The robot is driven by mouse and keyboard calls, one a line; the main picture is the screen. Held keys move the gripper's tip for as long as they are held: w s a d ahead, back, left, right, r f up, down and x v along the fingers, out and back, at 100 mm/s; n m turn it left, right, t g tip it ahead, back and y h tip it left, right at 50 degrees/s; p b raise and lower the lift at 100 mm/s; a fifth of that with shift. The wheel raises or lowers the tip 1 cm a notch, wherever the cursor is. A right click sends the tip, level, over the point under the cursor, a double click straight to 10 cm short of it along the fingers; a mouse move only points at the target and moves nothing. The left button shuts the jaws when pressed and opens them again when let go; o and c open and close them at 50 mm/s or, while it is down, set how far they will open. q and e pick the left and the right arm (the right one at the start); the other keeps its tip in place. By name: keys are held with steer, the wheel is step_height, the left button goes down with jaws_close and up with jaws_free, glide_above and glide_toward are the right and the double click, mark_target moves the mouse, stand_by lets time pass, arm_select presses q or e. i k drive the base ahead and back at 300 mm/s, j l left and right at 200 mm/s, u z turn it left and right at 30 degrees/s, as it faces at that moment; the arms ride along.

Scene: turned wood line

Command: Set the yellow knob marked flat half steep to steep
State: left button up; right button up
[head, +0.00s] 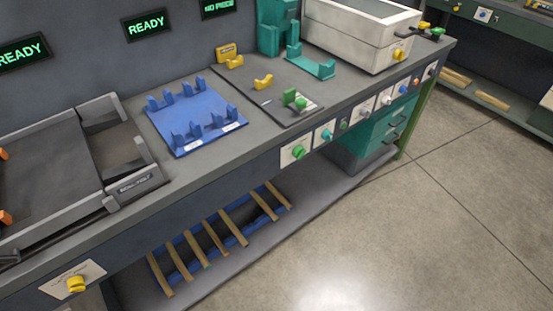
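A yellow knob (76,285) sits on a pale label plate (94,270) on the bench's front face at the lower left. The plate's lettering is too small to read, so I cannot tell its marks or setting. It is below the grey tray-like machine (138,188). Another yellow knob (398,55) is on the white box at the back right. Neither of my grippers shows in the head view.
The bench front carries more knobs, including a green one (299,152) and a teal one (326,134). A blue rack (195,118) stands on the bench. Below, a blue-framed rack holds wooden sticks (232,227). The floor (400,230) at right is clear.

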mark_target(76, 283)
steer(key=u, duration=1.85)
